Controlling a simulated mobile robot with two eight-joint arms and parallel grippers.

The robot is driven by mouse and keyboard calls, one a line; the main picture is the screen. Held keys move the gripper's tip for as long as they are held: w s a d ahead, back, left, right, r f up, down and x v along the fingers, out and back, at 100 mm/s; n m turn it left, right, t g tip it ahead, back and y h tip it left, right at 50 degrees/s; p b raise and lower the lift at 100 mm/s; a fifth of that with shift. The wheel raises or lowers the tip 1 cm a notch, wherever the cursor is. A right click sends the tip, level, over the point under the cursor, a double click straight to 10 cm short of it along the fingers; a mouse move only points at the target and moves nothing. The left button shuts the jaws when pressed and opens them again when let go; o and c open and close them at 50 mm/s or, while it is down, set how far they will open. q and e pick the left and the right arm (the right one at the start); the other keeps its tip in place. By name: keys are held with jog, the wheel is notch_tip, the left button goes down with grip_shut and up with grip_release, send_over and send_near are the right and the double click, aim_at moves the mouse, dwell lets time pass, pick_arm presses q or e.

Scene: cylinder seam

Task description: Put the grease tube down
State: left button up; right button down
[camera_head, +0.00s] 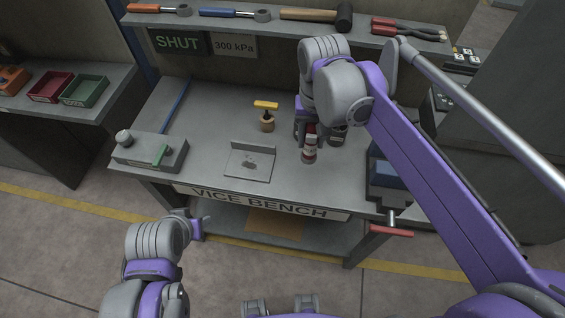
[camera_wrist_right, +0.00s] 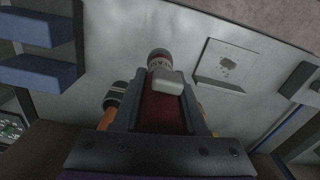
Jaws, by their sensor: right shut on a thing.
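I cannot tell whether that end touches the bench. The gripper's fingers are largely hidden by the wrist in the head view. My left gripper (camera_head: 202,218) is low in front of the bench, away from the tube; its jaws are not clear.
A grey plate with a dark smear (camera_head: 250,162) lies left of the tube. A yellow-handled tool (camera_head: 266,117) stands behind it. A grey box (camera_head: 150,153) is at the bench's left and a blue-topped vice (camera_head: 389,174) at its right. Bare bench lies between box and plate.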

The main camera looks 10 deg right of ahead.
aim_at(313, 127)
notch_tip(313, 127, down, 4)
jog(key=shift+d+r, duration=0.1)
jog(key=shift+r, duration=0.05)
jog(key=shift+f, duration=2.1)
jog(key=shift+f, duration=0.1)
jog(key=c, duration=0.9)
grip_release()
jog(key=shift+f+b, duration=0.1)
jog(key=shift+b, duration=0.2)
jog(key=o, duration=0.5)
jog(key=shift+c, duration=0.2)
jog(key=shift+r, duration=0.6)
notch_tip(313, 127, up, 11)
jog(key=shift+r+p, duration=0.15)
jog(key=shift+p, duration=0.4)
